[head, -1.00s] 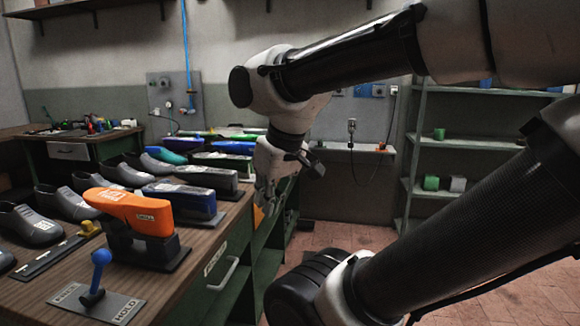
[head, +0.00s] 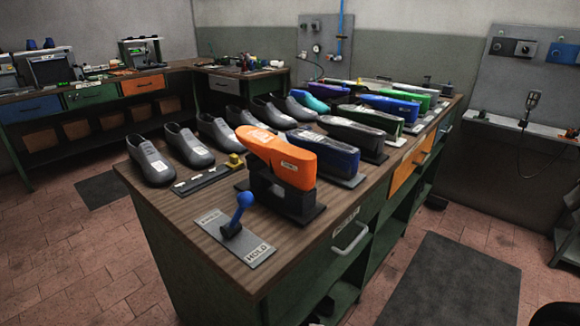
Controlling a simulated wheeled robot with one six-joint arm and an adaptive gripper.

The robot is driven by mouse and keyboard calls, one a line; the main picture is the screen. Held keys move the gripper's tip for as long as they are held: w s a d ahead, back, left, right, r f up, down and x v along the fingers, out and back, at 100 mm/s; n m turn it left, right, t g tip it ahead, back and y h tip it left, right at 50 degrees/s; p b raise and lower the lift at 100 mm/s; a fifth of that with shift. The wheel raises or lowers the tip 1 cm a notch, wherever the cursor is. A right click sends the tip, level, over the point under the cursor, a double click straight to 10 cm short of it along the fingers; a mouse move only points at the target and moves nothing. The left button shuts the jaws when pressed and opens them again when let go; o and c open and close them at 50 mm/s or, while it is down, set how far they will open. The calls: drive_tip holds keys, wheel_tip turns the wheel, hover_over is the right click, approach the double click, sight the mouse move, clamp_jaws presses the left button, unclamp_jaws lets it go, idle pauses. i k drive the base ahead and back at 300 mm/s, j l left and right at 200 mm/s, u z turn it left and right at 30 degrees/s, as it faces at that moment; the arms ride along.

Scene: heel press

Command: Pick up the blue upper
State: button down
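A bright blue upper (head: 390,106) lies toward the far end of the wooden bench (head: 190,207), in the right-hand row of uppers. A darker navy upper (head: 325,154) sits on a black stand nearer the front, just behind an orange upper (head: 280,158). A teal upper (head: 311,90) and a dark blue one (head: 326,91) are at the back of the row. My gripper is not in this view.
Grey shoes (head: 182,145) stand along the bench's left side. A blue-knobbed lever (head: 240,208) on a HOLD plate (head: 253,250) is at the front corner. Open tiled floor (head: 85,265) lies left of the bench. A dark mat (head: 455,285) lies to its right.

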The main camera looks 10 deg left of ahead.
sight(335, 153)
drive_tip(key=i+l+u, duration=0.1)
drive_tip(key=i+l, duration=0.55)
drive_tip(key=i+l+u, duration=0.15)
drive_tip(key=i+l, duration=0.2)
drive_tip(key=l, duration=0.15)
drive_tip(key=i+l+u, duration=0.1)
drive_tip(key=i+l, duration=0.2)
drive_tip(key=l, duration=0.15)
drive_tip(key=i+l, duration=0.25)
drive_tip(key=l, duration=0.2)
drive_tip(key=i+l+u, duration=0.15)
drive_tip(key=i+l, duration=0.15)
drive_tip(key=l, duration=0.15)
drive_tip(key=u, duration=2.35)
